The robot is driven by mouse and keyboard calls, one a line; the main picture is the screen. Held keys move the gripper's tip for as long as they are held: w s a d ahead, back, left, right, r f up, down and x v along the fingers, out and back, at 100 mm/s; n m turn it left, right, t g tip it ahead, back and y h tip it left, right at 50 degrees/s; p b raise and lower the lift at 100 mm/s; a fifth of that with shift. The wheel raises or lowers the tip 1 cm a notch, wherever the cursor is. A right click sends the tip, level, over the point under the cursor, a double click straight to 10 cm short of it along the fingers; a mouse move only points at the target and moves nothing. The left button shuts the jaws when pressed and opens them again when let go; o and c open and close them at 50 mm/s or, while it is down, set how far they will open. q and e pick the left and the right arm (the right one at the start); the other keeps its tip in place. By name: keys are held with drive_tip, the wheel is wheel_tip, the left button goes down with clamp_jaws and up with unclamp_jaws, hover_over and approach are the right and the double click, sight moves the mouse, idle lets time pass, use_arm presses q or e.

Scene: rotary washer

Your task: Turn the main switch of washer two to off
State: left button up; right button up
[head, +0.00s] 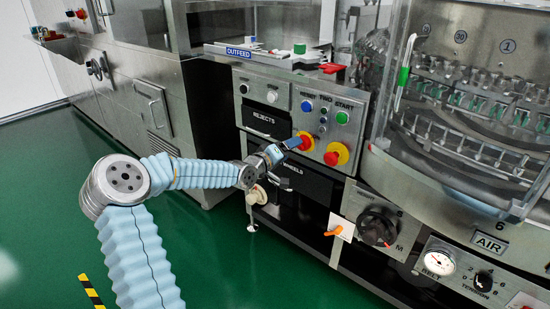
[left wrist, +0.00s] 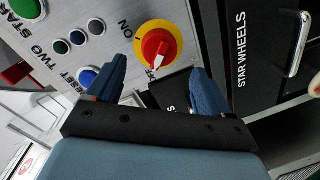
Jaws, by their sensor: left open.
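The washer two panel (head: 323,121) has a red and yellow rotary switch (head: 305,142) at its lower left. In the left wrist view the switch (left wrist: 158,46) stands just beyond the fingertips. Its white pointer mark faces the partly hidden OFF lettering, away from the ON label (left wrist: 125,28). My left gripper (head: 288,146) is at the panel; its blue fingers (left wrist: 157,84) are open with nothing visible between them. They look apart from the knob, though part of it is hidden by them in the head view. My right gripper is not shown.
A red knob on yellow (head: 336,154) sits close right of the switch. Blue (head: 307,106) and green (head: 342,117) buttons are above. The STAR WHEELS drawer (left wrist: 242,60) with a metal handle (left wrist: 298,45) lies beside the panel. Green floor is open at left.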

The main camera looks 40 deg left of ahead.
use_arm(q)
drive_tip(key=s+p, duration=0.1)
drive_tip(key=s, duration=0.7)
drive_tip(key=shift+a+r, duration=0.3)
drive_tip(key=shift+r, duration=0.15)
drive_tip(key=s+d+f+m+g+h, duration=0.2)
drive_tip(key=s+d+f+g, duration=0.15)
drive_tip(key=d+f, duration=0.9)
drive_tip(key=s+d+f+m+g+h, duration=0.15)
drive_tip(key=d+f+g, duration=0.25)
drive_tip(key=d+f, duration=0.8)
drive_tip(key=s+d+f+m+g, duration=0.1)
drive_tip(key=s+d+f+g, duration=0.1)
drive_tip(key=s, duration=0.5)
drive_tip(key=s+d+f+m+g, duration=0.2)
drive_tip(key=s+d+f+g, duration=0.1)
drive_tip(key=s+f, duration=0.3)
drive_tip(key=s+d+f+m+g, duration=0.2)
drive_tip(key=s+d+f+g, duration=0.1)
drive_tip(key=s, duration=0.5)
drive_tip(key=shift+d+f+y, duration=0.35)
drive_tip(key=shift+d+f, duration=0.25)
drive_tip(key=shift+d, duration=0.1)
drive_tip(key=shift+m+g, duration=0.25)
drive_tip(key=shift+c, duration=0.3)
